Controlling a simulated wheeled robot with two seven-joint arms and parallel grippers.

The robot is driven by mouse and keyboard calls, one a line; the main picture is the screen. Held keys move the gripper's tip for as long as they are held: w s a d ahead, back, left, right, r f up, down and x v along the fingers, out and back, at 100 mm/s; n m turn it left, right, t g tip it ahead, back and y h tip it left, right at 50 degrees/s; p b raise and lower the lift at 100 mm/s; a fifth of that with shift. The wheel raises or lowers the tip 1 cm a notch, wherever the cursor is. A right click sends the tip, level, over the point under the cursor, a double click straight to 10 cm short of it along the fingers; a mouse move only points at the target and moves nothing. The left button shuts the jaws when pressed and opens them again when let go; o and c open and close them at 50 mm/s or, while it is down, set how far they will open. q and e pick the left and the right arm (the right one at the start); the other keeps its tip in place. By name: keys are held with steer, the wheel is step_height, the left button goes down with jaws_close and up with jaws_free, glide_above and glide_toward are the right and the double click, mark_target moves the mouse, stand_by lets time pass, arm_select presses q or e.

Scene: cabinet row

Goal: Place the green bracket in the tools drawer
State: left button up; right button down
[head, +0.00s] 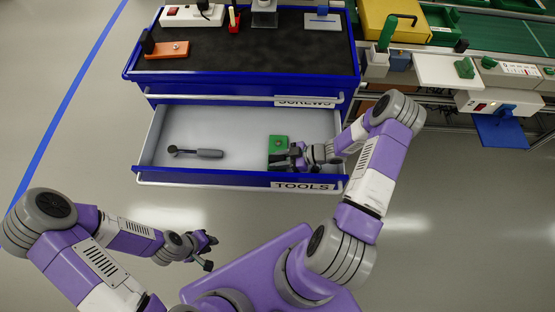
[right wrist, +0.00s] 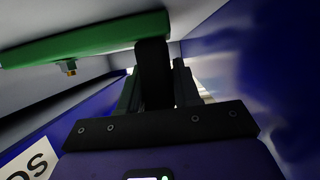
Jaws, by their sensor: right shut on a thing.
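The green bracket (head: 278,142) is in the open tools drawer (head: 235,118), right of the drawer's middle. My right gripper (head: 290,160) is inside the drawer at the bracket's near side and shut on it. In the right wrist view the bracket (right wrist: 95,38) is a green plate with a small brass fitting on its underside, and it extends left from the fingers. Whether it touches the drawer floor I cannot tell. My left gripper (head: 210,252) is open and empty, in front of the drawer over the floor.
A dark-handled tool (head: 195,152) lies at the left of the tools drawer. The screws drawer (head: 230,95) above is shut. A workbench with parts (head: 450,70) stands at the right. Floor in front is clear.

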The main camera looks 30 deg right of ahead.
steer(key=c, duration=0.8)
jaws_free()
steer(key=shift+s+d+r+p, duration=0.15)
steer(key=shift+d+r+p, duration=0.05)
steer(key=shift+r+p, duration=0.1)
steer(key=p+v, duration=0.1)
steer(key=v, duration=0.6)
steer(key=shift+f+p, duration=0.1)
steer(key=shift+p, duration=0.3)
